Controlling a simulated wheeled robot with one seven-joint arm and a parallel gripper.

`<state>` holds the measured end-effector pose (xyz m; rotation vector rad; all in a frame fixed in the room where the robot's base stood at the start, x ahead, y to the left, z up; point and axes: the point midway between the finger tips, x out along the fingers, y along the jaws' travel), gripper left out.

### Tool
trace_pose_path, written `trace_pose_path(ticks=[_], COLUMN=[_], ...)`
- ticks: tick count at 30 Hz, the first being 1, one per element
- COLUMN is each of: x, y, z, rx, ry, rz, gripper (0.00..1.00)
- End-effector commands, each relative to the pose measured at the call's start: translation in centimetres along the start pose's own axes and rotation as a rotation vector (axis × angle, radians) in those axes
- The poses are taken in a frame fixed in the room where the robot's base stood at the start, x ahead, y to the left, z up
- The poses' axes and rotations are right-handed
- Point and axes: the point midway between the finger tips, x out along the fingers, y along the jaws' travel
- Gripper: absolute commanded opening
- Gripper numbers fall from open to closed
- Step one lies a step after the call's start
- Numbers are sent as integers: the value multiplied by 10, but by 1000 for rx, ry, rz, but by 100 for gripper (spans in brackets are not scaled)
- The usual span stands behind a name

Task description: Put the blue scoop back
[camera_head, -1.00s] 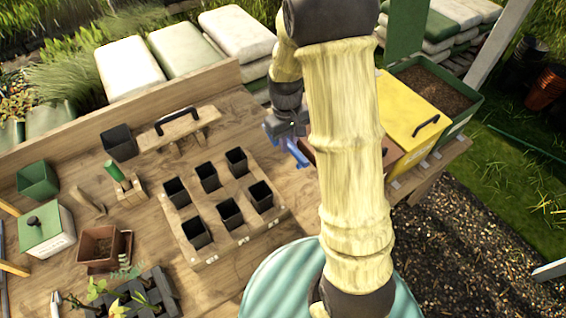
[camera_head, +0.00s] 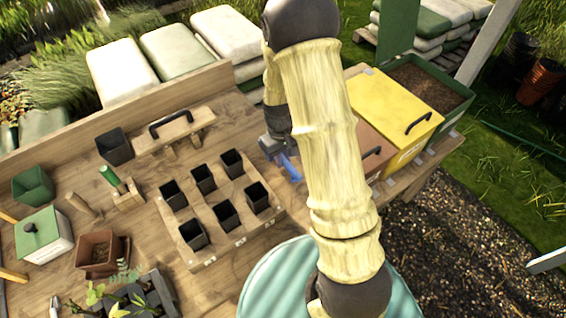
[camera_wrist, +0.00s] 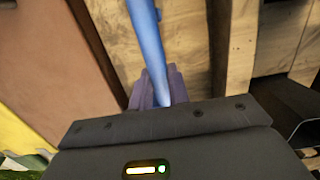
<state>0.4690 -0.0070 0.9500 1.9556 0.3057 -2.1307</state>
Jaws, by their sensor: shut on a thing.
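The blue scoop (camera_head: 290,168) is partly visible in the head view, just beside my arm, above the bench between the pot tray and the terracotta-coloured bin. My gripper (camera_head: 272,150) is shut on it. In the wrist view the scoop's blue handle (camera_wrist: 150,45) runs up from between the jaws of my gripper (camera_wrist: 158,88) and out of the top of the picture. The scoop's far end is not clear in either view.
A wooden tray (camera_head: 200,262) of several black pots stands left of my gripper. A terracotta-coloured bin (camera_head: 372,148), a yellow-lidded bin (camera_head: 390,105) and a green soil bin (camera_head: 455,108) stand right. A wooden rack with a black handle (camera_head: 172,122) stands behind the pots.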

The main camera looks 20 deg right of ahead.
Motion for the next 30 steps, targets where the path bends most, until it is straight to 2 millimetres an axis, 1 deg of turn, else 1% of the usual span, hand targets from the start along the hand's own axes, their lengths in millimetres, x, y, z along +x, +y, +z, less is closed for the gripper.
trace_pose_path(ticks=[3, 6, 19, 20, 22, 23, 30], x=[18, 27, 34, 33, 33, 33, 32], y=[0, 0, 0, 0, 0, 0, 0], z=[0, -1, -2, -2, -2, -2, -2], rx=[0, 0, 0, 0, 0, 0, 0], ry=[-6, -4, -1, -1, -1, -1, -1], rz=[-2, -1, 0, 0, 0, 0, 0], gripper=[0, 0, 0, 23, 37, 39, 39])
